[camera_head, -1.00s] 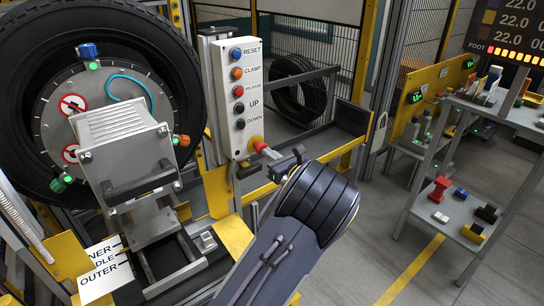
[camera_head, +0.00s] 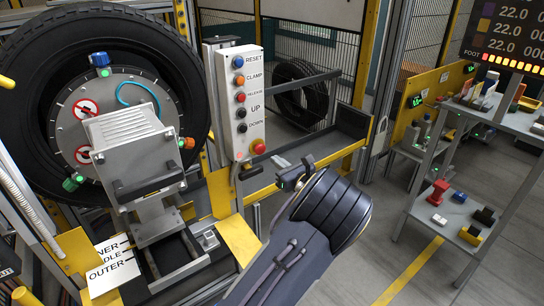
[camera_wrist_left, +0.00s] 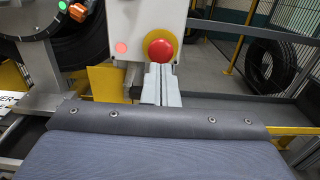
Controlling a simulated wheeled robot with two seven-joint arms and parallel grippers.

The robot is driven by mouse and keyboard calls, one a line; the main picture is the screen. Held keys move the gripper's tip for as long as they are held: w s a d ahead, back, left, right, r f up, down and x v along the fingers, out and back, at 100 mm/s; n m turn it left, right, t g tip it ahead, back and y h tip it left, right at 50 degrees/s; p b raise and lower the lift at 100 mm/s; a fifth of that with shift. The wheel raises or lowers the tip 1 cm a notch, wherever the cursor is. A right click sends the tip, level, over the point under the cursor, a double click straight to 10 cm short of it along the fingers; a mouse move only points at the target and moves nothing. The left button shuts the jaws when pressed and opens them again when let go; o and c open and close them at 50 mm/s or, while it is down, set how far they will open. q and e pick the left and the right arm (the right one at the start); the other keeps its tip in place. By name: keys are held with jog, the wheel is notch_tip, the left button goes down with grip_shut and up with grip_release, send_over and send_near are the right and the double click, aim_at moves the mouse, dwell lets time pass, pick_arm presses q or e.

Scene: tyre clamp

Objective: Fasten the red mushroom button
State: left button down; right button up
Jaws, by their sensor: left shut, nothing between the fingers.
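The red mushroom button (camera_head: 259,147) sits at the bottom of the white control panel (camera_head: 240,110), under the DOWN button. In the left wrist view the red mushroom button (camera_wrist_left: 160,50) shows its round red cap on a yellow ring. My left gripper (camera_head: 280,164) is shut and empty, apart from the button, to its lower right in the head view. In the left wrist view the pale fingers of my left gripper (camera_wrist_left: 161,84) lie together just below the button in the picture. My right gripper is in neither view.
A tyre (camera_head: 25,110) on a round clamp plate stands at left, with a grey clamp block (camera_head: 125,140) in front. A yellow rail runs below the panel. A spare tyre (camera_head: 302,97) stands behind. A shelf (camera_head: 470,205) with small parts is at right.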

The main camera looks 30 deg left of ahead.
pick_arm(q)
jog(key=v, duration=0.8)
jog(key=shift+f+p, duration=0.2)
jog(key=shift+p, duration=0.1)
jog(key=shift+w, duration=0.1)
jog(key=s+a+f+n+g+h, duration=0.3)
jog(key=s+n+g+h, duration=0.15)
jog(key=s, duration=0.35)
jog(key=s+a+f+n+g+h, duration=0.2)
jog(key=s+a+n+g+h, duration=0.15)
jog(key=s+n, duration=0.35)
jog(key=s+d+n+t+h, duration=0.2)
jog(key=s+d+n+h, duration=0.4)
jog(key=s, duration=0.4)
jog(key=s+d+r+n+t+h, duration=0.5)
jog(key=s+d+r+n+h, duration=0.1)
jog(key=s+d, duration=0.25)
notch_tip(320, 180, up, 16)
jog(key=p, duration=1.5)
jog(key=shift+s+a+p, duration=0.15)
jog(key=shift+s+p, duration=0.15)
jog(key=shift+s, duration=0.2)
